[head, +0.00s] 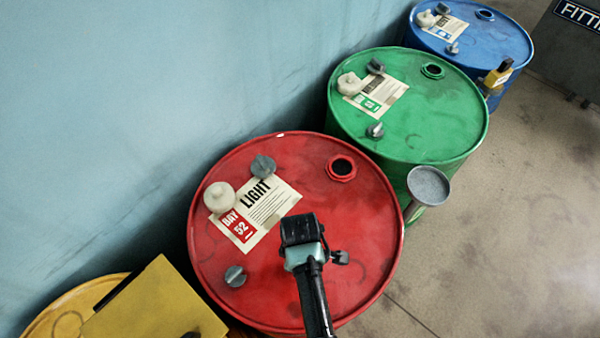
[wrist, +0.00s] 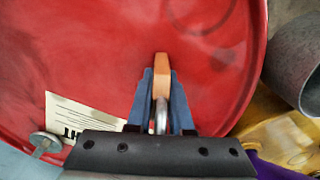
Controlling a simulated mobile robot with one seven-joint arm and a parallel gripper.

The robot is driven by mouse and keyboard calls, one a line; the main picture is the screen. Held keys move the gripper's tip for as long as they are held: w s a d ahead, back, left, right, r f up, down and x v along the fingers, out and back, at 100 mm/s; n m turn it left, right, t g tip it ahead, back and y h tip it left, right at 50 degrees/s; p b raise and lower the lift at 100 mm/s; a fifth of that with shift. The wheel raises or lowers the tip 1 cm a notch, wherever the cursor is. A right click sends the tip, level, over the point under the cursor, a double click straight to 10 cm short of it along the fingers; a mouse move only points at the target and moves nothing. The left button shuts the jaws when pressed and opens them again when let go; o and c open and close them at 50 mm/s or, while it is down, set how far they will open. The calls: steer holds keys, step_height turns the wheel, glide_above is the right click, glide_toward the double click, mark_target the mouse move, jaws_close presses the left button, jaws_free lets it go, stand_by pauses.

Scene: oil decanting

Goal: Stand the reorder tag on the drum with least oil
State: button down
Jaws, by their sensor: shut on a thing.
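The red drum (head: 330,275) fills the middle of the head view, and its top (wrist: 90,45) lies under my gripper in the wrist view. The green drum (head: 430,125) and the blue drum (head: 500,40) stand beyond it. Part of a yellow drum (head: 65,310) shows at the lower left. My gripper (wrist: 162,85) is shut on a small orange piece (wrist: 161,62) with a grey metal part. I cannot tell whether this is the reorder tag. My gripper (head: 302,240) is over the red drum; contact cannot be told. Oil levels are not visible.
A paper label (head: 262,210), a pale knob (head: 219,197) and grey caps (head: 236,276) are on the red lid. A grey round cup (head: 428,185) is beside the drum. A yellow box (head: 155,305) is at lower left. A yellow-and-black object (head: 498,74) is by the blue drum.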

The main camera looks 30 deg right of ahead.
steer(key=shift+f, duration=0.2)
steer(key=c, duration=0.8)
jaws_free()
steer(key=shift+r, duration=0.2)
step_height(320, 180, up, 12)
steer(key=shift+r+b, duration=0.1)
steer(key=shift+b, duration=0.25)
steer(key=shift+w, duration=0.1)
